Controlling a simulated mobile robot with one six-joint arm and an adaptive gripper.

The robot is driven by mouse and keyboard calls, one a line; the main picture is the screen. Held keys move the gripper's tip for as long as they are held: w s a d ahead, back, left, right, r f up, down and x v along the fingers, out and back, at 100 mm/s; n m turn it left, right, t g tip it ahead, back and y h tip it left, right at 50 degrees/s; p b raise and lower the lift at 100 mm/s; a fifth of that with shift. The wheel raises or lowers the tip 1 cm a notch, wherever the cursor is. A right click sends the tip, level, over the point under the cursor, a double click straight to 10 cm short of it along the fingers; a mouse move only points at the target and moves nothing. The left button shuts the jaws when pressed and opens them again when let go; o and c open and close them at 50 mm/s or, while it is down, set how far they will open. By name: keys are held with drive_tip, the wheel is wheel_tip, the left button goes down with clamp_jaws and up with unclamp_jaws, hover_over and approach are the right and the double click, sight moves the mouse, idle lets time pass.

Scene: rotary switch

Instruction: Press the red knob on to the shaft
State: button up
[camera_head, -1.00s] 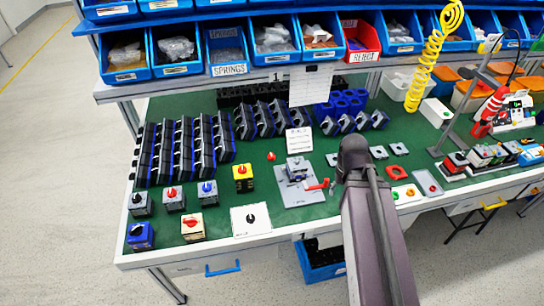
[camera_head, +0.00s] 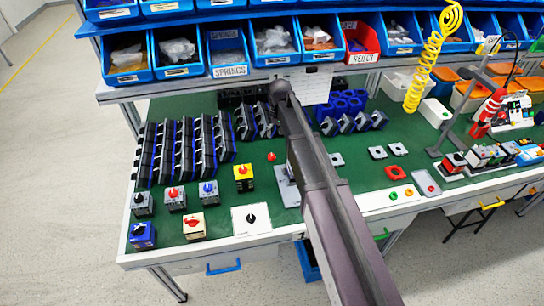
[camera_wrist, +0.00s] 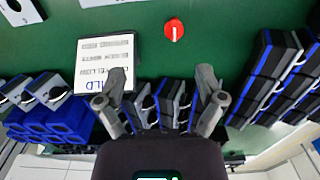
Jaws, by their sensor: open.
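The red knob (camera_head: 271,156) lies loose on the green bench top, left of my arm. In the wrist view the red knob (camera_wrist: 173,30) is round with a pale pointer line, near the top edge. My gripper (camera_wrist: 162,86) is open and empty, its fingers spread below the knob in that picture. In the head view my arm hides the gripper. The grey fixture plate (camera_head: 287,192) sits in front of the knob, mostly covered by my arm. The shaft cannot be made out in either view now.
A printed card (camera_wrist: 104,62) stands left of the knob in the wrist view. Black and blue housings (camera_head: 185,150) stand in rows to the left. Finished switches (camera_head: 193,226) are at the front left. Blue bins (camera_head: 228,50) hang above. Bare green bench surrounds the knob.

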drive_tip(key=w+a, duration=0.2)
drive_tip(key=a, duration=0.1)
drive_tip(key=shift+w+a+r, duration=0.1)
drive_tip(key=shift+w+a, duration=0.15)
drive_tip(key=shift+a, duration=0.05)
drive_tip(key=b, duration=0.9)
hover_over(271, 154)
wheel_tip(271, 154, down, 9)
drive_tip(key=shift+w+a+r, duration=0.15)
idle(0.4)
drive_tip(key=shift+d+f+b, duration=0.15)
drive_tip(key=shift+f+b, duration=1.05)
drive_tip(key=shift+f, duration=0.1)
drive_tip(key=shift+d+f+b, duration=0.1)
drive_tip(key=shift+f+b, duration=1.05)
drive_tip(key=shift+f, duration=0.15)
drive_tip(key=c, duration=0.9)
